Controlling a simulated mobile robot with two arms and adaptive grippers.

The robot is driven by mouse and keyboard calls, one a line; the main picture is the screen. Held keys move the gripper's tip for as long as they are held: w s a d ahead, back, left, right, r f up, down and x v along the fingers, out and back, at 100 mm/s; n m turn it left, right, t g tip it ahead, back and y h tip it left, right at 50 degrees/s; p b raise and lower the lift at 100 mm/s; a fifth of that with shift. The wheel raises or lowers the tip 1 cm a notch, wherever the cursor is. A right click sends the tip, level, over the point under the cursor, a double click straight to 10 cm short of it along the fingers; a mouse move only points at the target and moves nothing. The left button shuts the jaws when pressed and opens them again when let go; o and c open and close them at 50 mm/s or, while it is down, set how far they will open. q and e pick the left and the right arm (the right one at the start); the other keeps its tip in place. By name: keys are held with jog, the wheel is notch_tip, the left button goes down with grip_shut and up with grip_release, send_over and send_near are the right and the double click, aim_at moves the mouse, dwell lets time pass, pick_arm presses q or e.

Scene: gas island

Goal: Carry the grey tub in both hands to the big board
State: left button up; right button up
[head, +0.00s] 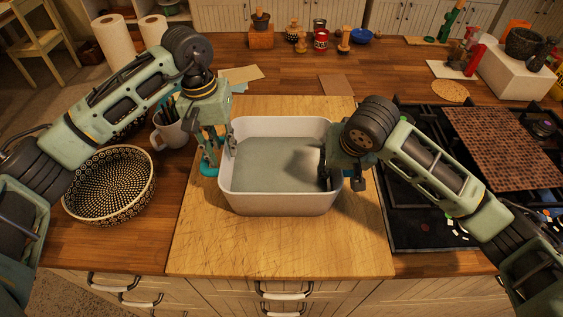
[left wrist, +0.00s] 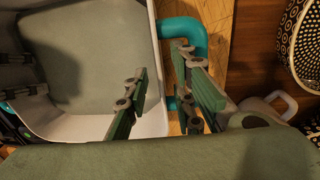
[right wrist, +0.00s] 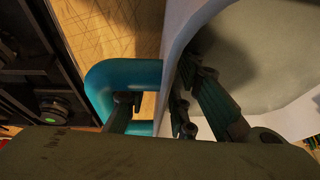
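The grey tub (head: 280,203) sits upright on the big wooden board (head: 285,255), with teal handles on its left and right sides. My left gripper (head: 220,150) is open and straddles the tub's left wall. In the left wrist view one finger is inside the tub and the other is outside by the teal handle (left wrist: 207,45), with gaps to the wall. My right gripper (head: 342,178) is open across the right wall. In the right wrist view one finger is inside and the other is outside, within the loop of the right teal handle (right wrist: 100,85).
A patterned bowl (head: 110,185) and a mug (head: 172,130) stand left of the board. A black stove (head: 425,235) with a brown mat (head: 505,145) lies to the right. Jars and a blue bowl (head: 361,36) stand at the back. The board's front is clear.

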jog(key=v, duration=1)
jog(key=shift+s+r, duration=0.15)
jog(key=shift+r, duration=0.1)
